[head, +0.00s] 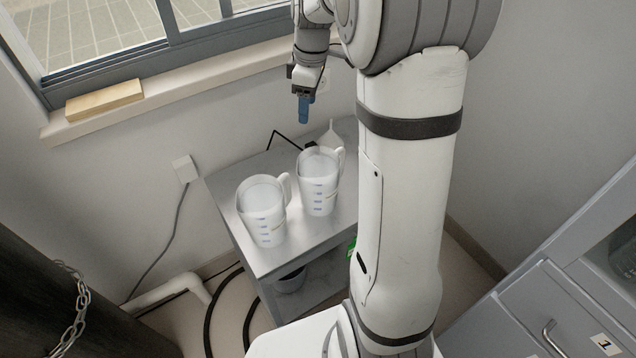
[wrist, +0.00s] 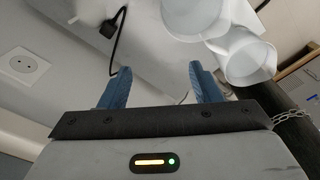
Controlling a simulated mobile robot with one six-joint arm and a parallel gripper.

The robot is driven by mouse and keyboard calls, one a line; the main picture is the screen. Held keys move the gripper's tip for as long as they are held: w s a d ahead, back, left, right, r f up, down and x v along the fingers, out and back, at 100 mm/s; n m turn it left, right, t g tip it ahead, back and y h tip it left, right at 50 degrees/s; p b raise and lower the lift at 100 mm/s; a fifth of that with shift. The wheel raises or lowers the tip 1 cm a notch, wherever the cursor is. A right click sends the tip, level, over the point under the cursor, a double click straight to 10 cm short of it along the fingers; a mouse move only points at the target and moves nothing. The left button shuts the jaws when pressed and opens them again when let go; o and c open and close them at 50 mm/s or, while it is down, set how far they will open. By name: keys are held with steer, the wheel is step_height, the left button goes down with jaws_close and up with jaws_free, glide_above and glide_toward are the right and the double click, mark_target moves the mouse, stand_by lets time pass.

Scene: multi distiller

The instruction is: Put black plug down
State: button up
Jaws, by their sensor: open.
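The black plug (wrist: 103,31) with its black cable lies at the edge of the grey table top in the wrist view. In the head view its thin black cable (head: 287,139) shows at the back of the table (head: 229,205), behind the pitchers. My gripper (wrist: 160,68) has two blue fingers, spread apart with nothing between them. The plug is beyond the left fingertip, apart from it. In the head view my gripper (head: 304,120) hangs near the wall, pointing down above the back of the table.
Two white pitchers (head: 262,212) (head: 319,183) stand on the table, close beside the cable. A white funnel-like thing (head: 329,135) is behind them. A wall socket (wrist: 22,65) is at left in the wrist view. Another socket with a cable (head: 184,169) is left of the table.

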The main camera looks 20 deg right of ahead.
steer(key=s+a+m, duration=0.2)
steer(key=s+m, duration=0.1)
steer(key=s, duration=0.4)
steer(key=s+a+m+t, duration=0.1)
steer(key=s+m, duration=0.3)
steer(key=s, duration=0.4)
steer(key=s+a+f+m, duration=0.1)
steer(key=s+a+m, duration=0.2)
steer(key=s, duration=0.5)
steer(key=shift+a+m+t+h, duration=0.3)
steer(key=shift+m, duration=0.4)
